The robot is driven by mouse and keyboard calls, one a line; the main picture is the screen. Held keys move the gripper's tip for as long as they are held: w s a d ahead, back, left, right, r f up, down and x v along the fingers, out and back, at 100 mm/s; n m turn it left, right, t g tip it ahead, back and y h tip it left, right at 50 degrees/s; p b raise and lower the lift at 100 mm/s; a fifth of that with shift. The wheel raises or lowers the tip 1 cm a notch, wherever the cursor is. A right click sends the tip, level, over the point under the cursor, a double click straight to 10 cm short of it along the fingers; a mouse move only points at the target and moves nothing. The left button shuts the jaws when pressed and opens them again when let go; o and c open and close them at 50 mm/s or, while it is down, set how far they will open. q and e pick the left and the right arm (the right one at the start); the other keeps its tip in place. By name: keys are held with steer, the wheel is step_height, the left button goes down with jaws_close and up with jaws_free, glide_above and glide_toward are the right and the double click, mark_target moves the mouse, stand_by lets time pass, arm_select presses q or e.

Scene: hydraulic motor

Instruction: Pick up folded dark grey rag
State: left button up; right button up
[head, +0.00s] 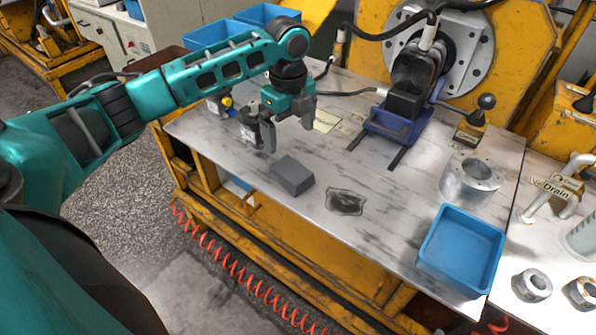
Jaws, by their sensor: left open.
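The folded dark grey rag (291,176) lies as a thick block on the grey-streaked worktop (385,235), near its front left edge. My left gripper (288,130) is open, with its fingers pointing down. In the picture it sits just above and behind the rag, apart from it, with nothing between the fingers. The rag is in full view. My right gripper is not in view.
A dark stain or flat patch (345,202) lies right of the rag. A blue tray (461,248) and a metal cylinder (471,181) stand further right. A dark motor on a blue stand (402,121) is behind. Clear worktop surrounds the rag.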

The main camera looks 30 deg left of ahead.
arm_select(q)
steer(key=b, duration=0.1)
glide_above(291, 170)
steer(key=f, duration=0.6)
steer(key=shift+w+a, duration=0.15)
steer(key=shift+w, duration=0.05)
steer(key=shift+f, duration=0.45)
step_height(291, 170, down, 5)
steer(key=shift+s+r+b, duration=0.1)
steer(key=shift+s+b, duration=0.05)
steer(key=shift+b, duration=0.7)
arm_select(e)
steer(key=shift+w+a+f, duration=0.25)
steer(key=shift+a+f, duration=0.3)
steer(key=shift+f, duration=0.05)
arm_select(q)
steer(key=shift+c, duration=0.5)
steer(key=c, duration=1)
steer(key=shift+o, duration=0.2)
